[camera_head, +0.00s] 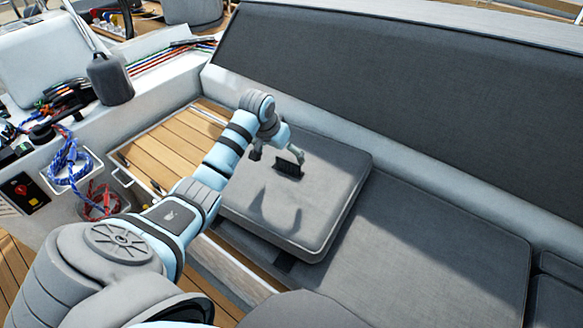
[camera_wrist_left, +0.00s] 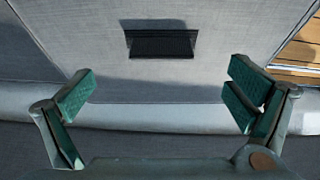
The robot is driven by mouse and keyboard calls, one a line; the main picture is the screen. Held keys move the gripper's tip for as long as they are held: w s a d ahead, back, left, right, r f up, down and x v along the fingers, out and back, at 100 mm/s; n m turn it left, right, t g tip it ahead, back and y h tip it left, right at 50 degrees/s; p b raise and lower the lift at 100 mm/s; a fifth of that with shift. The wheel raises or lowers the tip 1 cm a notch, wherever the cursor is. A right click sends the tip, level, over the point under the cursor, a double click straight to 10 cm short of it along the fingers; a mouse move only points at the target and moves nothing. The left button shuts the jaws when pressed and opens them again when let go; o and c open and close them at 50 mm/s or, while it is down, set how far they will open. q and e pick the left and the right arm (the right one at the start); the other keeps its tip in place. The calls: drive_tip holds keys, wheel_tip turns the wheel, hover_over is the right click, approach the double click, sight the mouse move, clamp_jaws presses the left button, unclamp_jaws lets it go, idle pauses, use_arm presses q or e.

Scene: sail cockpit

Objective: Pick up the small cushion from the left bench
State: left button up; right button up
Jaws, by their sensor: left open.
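The small cushion (camera_head: 330,195) is a grey, square, thick pad with a black handle (camera_head: 288,171) standing up on its top. It lies on the left bench, at the left end of the longer grey seat pad. My left gripper (camera_head: 277,155) hangs over the cushion by the handle, its fingers spread. In the left wrist view the open green-padded fingers (camera_wrist_left: 160,95) are wide apart with nothing between them, and the black handle (camera_wrist_left: 162,44) shows beyond them on the cushion's grey cloth (camera_wrist_left: 200,82). My right gripper is not in view.
The long grey seat pad (camera_head: 410,250) runs to the right, with a tall dark backrest (camera_head: 400,95) behind it. Slatted wood (camera_head: 170,150) lies left of the cushion.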

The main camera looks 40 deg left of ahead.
sight(289, 161)
use_arm(q)
drive_tip(key=b+x, duration=0.2)
drive_tip(key=x, duration=0.2)
drive_tip(key=w+b+x, duration=0.1)
drive_tip(key=x, duration=0.4)
drive_tip(key=shift+a+r+b, duration=0.1)
drive_tip(key=shift+b, duration=0.3)
drive_tip(key=shift+r, duration=0.1)
drive_tip(key=shift+c, duration=0.8)
drive_tip(key=c, duration=1.9)
